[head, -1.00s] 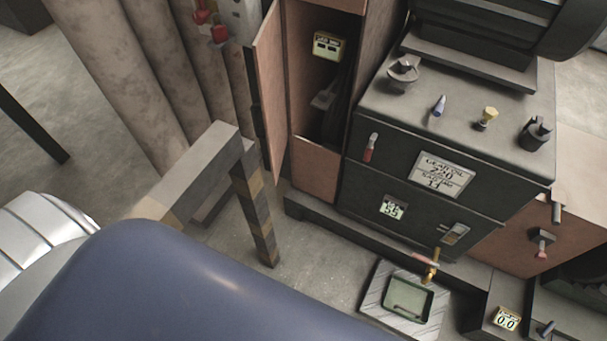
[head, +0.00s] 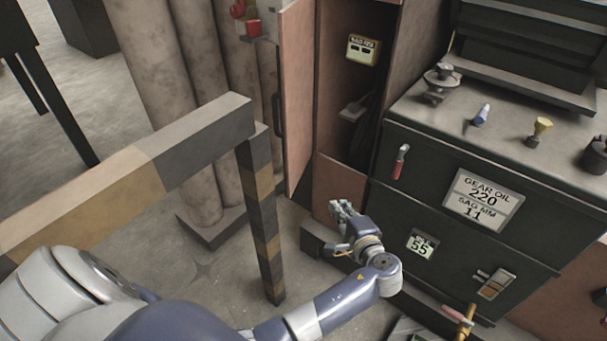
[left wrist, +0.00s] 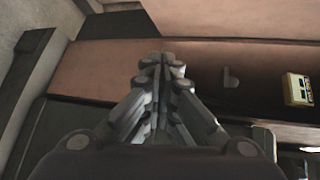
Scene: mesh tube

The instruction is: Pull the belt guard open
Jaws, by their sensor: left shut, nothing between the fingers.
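A reddish-brown door panel (head: 297,98), which looks like the belt guard, stands swung out at the left of a tall open cabinet. A dark handle (head: 277,115) shows along its outer edge. The cabinet's lower front panel (head: 340,188) is the same colour. My left gripper (head: 344,211) is shut and empty, low in front of that panel and below the door. In the left wrist view its closed fingers (left wrist: 162,62) point at the reddish-brown surface (left wrist: 105,65); I cannot tell whether they touch. My right gripper is not in view.
A striped barrier rail (head: 120,175) with a post (head: 262,215) stands left of my left arm. A dark machine with a gear oil label (head: 482,200) stands right of the cabinet. A sag display (head: 363,48) is inside the cabinet. Thick columns (head: 165,100) stand behind the rail.

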